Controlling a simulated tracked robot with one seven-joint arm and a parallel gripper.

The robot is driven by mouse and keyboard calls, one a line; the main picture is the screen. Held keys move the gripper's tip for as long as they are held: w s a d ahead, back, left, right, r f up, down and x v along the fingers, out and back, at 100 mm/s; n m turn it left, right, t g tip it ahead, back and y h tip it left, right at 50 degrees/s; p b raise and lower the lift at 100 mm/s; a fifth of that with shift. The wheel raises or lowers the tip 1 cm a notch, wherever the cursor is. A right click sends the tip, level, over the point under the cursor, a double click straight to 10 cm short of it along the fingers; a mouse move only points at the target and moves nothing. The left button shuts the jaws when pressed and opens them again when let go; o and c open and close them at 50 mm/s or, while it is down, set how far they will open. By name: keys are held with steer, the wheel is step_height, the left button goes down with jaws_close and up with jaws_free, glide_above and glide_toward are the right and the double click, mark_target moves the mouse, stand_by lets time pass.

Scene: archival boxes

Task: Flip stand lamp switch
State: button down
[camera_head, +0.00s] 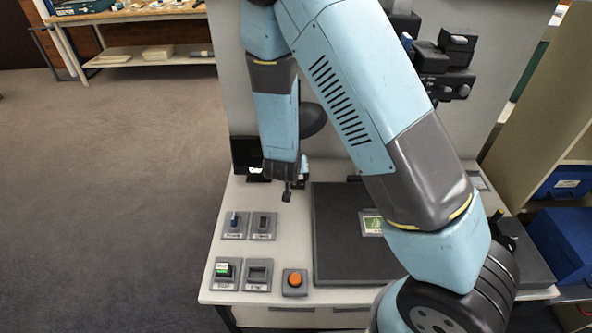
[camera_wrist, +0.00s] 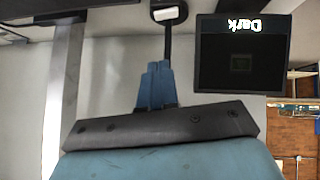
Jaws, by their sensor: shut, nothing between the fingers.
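My gripper (camera_wrist: 157,72) shows in the wrist view as narrow blue fingers lying together, with nothing held between them. A thin black rod with a pale square end (camera_wrist: 166,13) lies beyond the fingertips; I cannot tell whether they touch. A black display (camera_wrist: 242,55) reading "Dark" upside down stands to the right of the fingers. In the head view, my arm's end hangs above the back of the pale table, behind the switch plates.
A green switch (camera_head: 223,270), another rocker switch (camera_head: 258,273) and an orange button (camera_head: 294,279) sit along the table's front left. A dark mat (camera_head: 335,245) lies to their right, partly behind my arm. A shelf with blue boxes (camera_head: 566,240) stands right. Open carpet lies left.

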glide_above(300, 176)
steer(key=s+a, duration=0.1)
steer(key=s, duration=0.2)
step_height(300, 176, down, 6)
steer(key=f, duration=0.1)
steer(key=shift+w+d+f, duration=0.1)
steer(key=shift+d+f, duration=0.05)
steer(key=shift+f, duration=0.75)
steer(key=shift+w+d+f, duration=0.1)
steer(key=shift+f, duration=0.75)
